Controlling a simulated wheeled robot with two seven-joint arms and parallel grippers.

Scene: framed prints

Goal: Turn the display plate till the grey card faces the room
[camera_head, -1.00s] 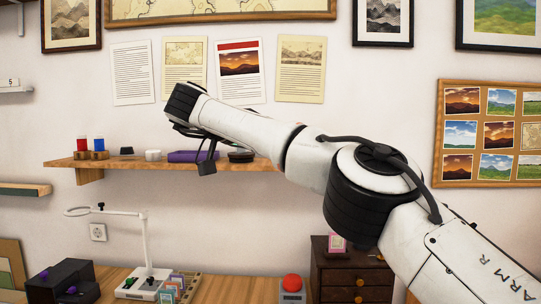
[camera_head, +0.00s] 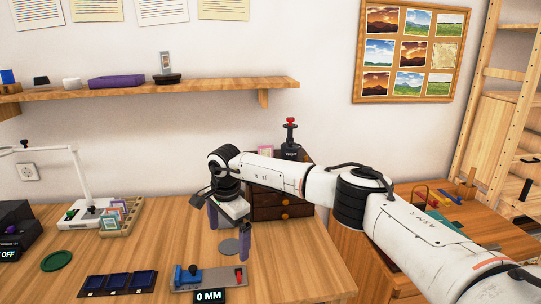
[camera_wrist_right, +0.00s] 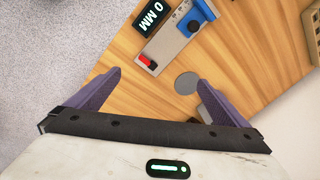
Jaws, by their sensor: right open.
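A small upright plate (camera_head: 166,62) stands on a round black base (camera_head: 167,79) on the wall shelf, in the head view. It has a pale grey surface with a small reddish patch; whether this is the grey card I cannot tell. My right gripper (camera_head: 230,228) is open and empty, low over the desk and well below the shelf, to the right of the plate. The plate is not in the wrist view. My left gripper is not in view.
The wooden shelf (camera_head: 215,86) also holds a purple box (camera_head: 116,81). On the desk are a grey disc (camera_head: 229,246), a gauge reading 0 MM (camera_head: 209,296), blue trays (camera_head: 117,283) and a white lamp (camera_head: 82,180). Drawers (camera_head: 268,213) stand behind my right arm.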

